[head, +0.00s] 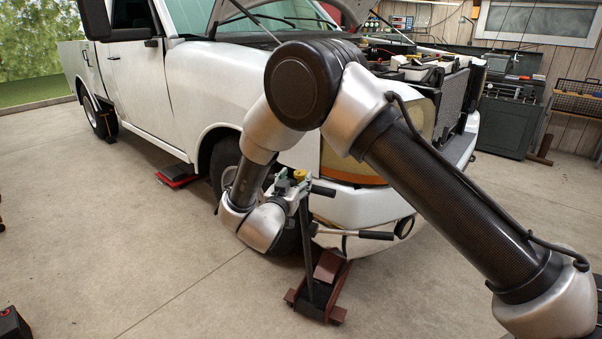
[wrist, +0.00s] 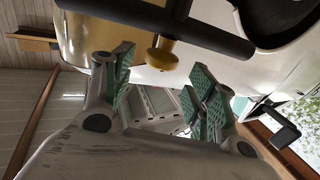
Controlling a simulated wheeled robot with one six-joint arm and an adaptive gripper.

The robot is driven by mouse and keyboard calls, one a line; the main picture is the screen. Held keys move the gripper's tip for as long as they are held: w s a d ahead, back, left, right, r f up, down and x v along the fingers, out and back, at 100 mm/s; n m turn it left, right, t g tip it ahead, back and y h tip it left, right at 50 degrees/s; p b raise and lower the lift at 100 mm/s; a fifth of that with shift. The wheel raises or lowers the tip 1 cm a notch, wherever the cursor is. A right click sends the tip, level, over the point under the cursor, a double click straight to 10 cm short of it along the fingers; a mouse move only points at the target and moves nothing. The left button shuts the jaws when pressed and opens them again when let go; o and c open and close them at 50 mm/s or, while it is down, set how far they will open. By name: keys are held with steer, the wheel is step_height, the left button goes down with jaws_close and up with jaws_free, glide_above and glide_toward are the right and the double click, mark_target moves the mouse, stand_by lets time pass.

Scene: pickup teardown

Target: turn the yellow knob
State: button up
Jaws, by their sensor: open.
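The yellow knob (head: 300,175) sits at the top of the upright post of a red and black floor jack (head: 321,268) by the white pickup's front corner. In the wrist view the knob (wrist: 162,55) shows below a dark bar (wrist: 170,24). My gripper (head: 290,186) is beside the knob in the head view, with its fingers partly hidden by clutter. In the wrist view its green-padded fingers (wrist: 164,70) are spread apart and empty. The knob appears in the gap between the fingertips; I cannot tell how far it is in depth.
The white pickup (head: 140,85) stands close behind the jack, hood raised. Dark jack handles (head: 376,235) stick out to the right near my gripper. A red stand (head: 175,176) sits by the truck's side. The concrete floor (head: 120,250) to the left is mostly clear.

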mark_target(299, 175)
steer(key=x, duration=0.5)
steer(key=shift+w, duration=0.15)
steer(key=c, duration=1)
